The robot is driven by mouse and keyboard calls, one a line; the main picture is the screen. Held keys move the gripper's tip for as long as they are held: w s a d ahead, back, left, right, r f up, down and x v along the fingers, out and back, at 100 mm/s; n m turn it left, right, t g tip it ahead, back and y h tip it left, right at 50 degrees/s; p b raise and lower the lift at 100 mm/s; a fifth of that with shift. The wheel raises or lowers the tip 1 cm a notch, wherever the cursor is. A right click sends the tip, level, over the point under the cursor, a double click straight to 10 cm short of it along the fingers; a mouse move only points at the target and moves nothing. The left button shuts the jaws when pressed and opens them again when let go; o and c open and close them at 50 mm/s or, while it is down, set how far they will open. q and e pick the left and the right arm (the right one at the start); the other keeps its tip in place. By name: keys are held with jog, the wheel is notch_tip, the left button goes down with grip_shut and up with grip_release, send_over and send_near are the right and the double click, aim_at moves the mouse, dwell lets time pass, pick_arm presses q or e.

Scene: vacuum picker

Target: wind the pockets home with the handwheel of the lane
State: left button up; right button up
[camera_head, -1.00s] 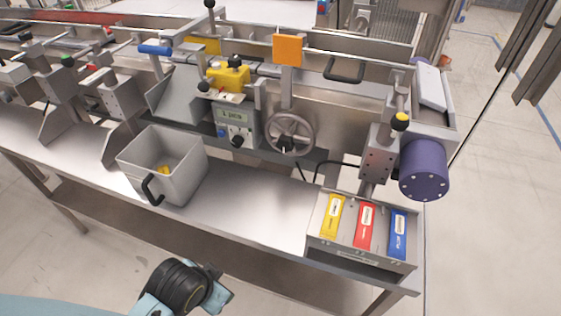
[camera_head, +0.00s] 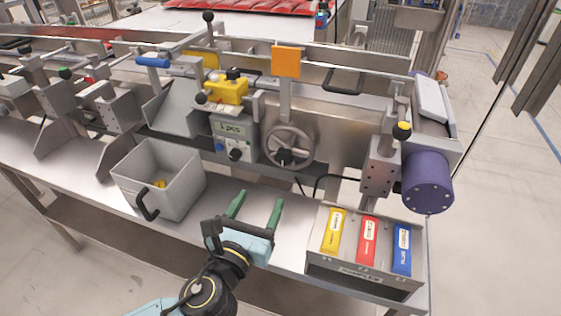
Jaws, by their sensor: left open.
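The grey handwheel (camera_head: 289,147) of the lane stands upright on the machine's front, with a dark knob near its lower middle. Beside it on the left is a control box with a small display (camera_head: 233,128) that seems to read "1 pcs". My left gripper (camera_head: 257,199) is in front of and below the handwheel, over the steel bench. Its two green fingers are spread apart, pointing up toward the machine, with nothing between them. It does not touch the wheel. The pockets cannot be made out clearly. My right gripper is not in view.
A grey bin (camera_head: 160,180) with a black handle and a small yellow item inside stands left of my gripper. A rack (camera_head: 362,277) with yellow, red and blue packs is at right.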

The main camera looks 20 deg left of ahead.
aim_at(282, 158)
pick_arm(q)
jog(key=w, duration=0.4)
jog(key=w+b, duration=0.1)
jog(key=w, duration=0.3)
jog(key=w+b, duration=0.1)
jog(key=w, duration=0.3)
jog(key=shift+w+d, duration=0.15)
jog(key=shift+d, duration=0.1)
jog(key=shift+w, duration=0.55)
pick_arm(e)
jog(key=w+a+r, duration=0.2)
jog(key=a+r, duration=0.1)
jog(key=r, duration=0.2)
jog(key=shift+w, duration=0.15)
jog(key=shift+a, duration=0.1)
pick_arm(q)
jog(key=c, duration=1)
jog(key=shift+o, duration=0.2)
